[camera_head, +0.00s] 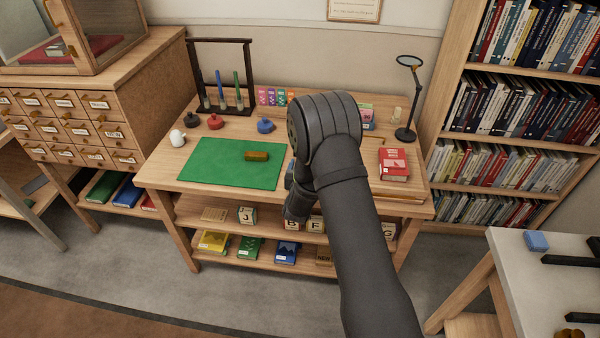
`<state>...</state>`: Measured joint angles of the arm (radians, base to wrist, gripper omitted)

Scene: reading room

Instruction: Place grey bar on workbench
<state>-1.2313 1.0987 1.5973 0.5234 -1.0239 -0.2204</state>
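A wooden workbench (165,180) with shelves underneath stands in the middle of the camera_head view. A green mat (215,172) lies on its top, with a brownish-gold bar (256,156) on it. I cannot make out a bar that is clearly grey. My arm reaches in from the bottom and bends down over the workbench, right of the mat. My gripper (297,204) shows only in part near the front edge. Its fingers and anything in them are hidden behind the arm, so I cannot tell whether it is open or shut.
A white-topped table (515,280) with dark bars (571,260) is at the right. Most of the mat is clear.

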